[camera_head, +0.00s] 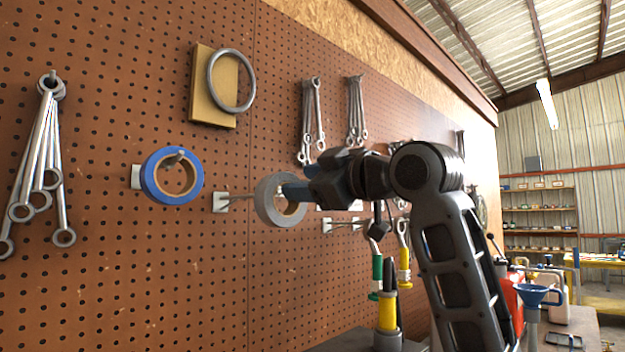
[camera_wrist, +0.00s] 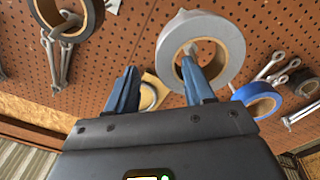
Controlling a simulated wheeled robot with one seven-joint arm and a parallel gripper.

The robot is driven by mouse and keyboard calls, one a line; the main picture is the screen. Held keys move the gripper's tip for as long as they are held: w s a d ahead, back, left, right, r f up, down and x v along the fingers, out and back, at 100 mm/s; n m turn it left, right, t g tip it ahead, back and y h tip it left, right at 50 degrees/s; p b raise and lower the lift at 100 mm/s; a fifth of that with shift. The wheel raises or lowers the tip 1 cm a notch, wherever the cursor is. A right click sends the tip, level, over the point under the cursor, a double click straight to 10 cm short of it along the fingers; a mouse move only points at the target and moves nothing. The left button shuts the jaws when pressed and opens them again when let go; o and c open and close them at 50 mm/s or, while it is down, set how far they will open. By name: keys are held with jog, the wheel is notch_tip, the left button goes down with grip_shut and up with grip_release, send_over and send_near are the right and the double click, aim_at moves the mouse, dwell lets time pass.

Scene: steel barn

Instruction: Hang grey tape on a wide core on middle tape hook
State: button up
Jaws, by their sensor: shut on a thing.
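The grey tape (camera_head: 265,200), a wide ring with a brown core, is held upright near the pegboard. My gripper (camera_head: 297,190) is shut on its ring wall. In the wrist view, one finger of my gripper (camera_wrist: 158,75) reaches into the hole of the grey tape (camera_wrist: 232,42) and the other is outside the ring. The middle tape hook (camera_head: 222,202) is a pale plate with a thin rod pointing toward the tape. The rod meets the tape's outline in the head view. A pale rod-like end shows in the tape's hole in the wrist view; how deep it reaches is unclear.
Blue tape (camera_head: 150,180) hangs on the hook to the left; black tape (camera_wrist: 92,20) hangs on the other side in the wrist view. Wrenches (camera_head: 45,150) and a metal ring (camera_head: 212,85) hang nearby. Handled tools (camera_head: 388,310) stand below my arm.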

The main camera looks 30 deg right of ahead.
jog(key=shift+o, duration=1)
jog(key=shift+w+a+f, duration=0.5)
jog(key=shift+w+f, duration=0.1)
jog(key=shift+w, duration=0.2)
jog(key=shift+a+f, duration=0.1)
jog(key=shift+a, duration=0.1)
jog(key=shift+s+f, duration=0.1)
jog(key=shift+s, duration=0.05)
jog(key=r+b+v, duration=0.1)
jog(key=b+v, duration=0.1)
jog(key=v, duration=0.7)
jog(key=shift+d+r+b, duration=0.2)
jog(key=shift+d+b, duration=0.15)
jog(key=shift+d, duration=0.05)
jog(key=shift+s, duration=0.1)
